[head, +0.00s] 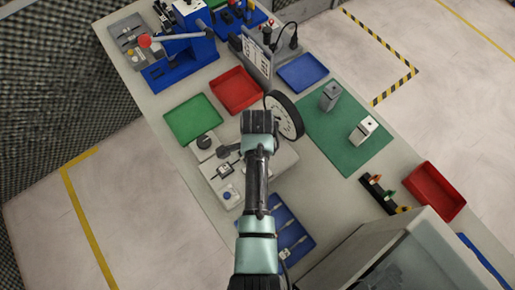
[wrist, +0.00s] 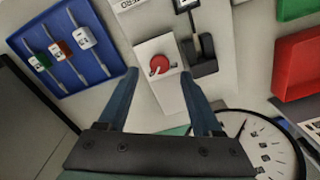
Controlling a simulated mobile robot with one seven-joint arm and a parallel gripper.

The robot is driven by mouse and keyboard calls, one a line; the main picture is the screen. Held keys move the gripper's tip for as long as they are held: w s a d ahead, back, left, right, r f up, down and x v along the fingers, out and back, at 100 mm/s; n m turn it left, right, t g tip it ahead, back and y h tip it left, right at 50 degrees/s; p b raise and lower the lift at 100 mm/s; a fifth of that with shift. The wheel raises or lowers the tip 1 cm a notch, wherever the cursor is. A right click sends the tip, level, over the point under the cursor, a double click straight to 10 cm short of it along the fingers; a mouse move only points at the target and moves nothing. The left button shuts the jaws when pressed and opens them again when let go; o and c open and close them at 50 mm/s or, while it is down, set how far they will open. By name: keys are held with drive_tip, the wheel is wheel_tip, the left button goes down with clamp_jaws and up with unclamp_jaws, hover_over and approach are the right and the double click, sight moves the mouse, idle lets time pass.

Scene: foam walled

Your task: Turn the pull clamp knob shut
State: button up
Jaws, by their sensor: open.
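A red round knob (wrist: 159,64) with a pale pointer mark sits on a small white box (wrist: 150,47) in the wrist view. I take it to be the pull clamp knob. My gripper (wrist: 160,77) is open and empty, one finger on each side of the box in the picture. The knob appears between the fingertips and beyond them; contact is not visible. A dark lever clamp (wrist: 201,60) stands just right of the box. In the head view my gripper (head: 258,118) is over the bench, and my arm seems to hide the knob.
A large round dial (head: 285,117) stands close beside my gripper. A green tray (head: 193,119) and a red tray (head: 237,90) lie behind on the bench. A blue tray (head: 304,247) with tools lies nearer. A green mat (head: 345,150) holds two grey blocks.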

wheel_tip(320, 180, up, 9)
drive_tip(key=b, duration=0.1)
drive_tip(key=shift+r, duration=0.15)
idle(0.6)
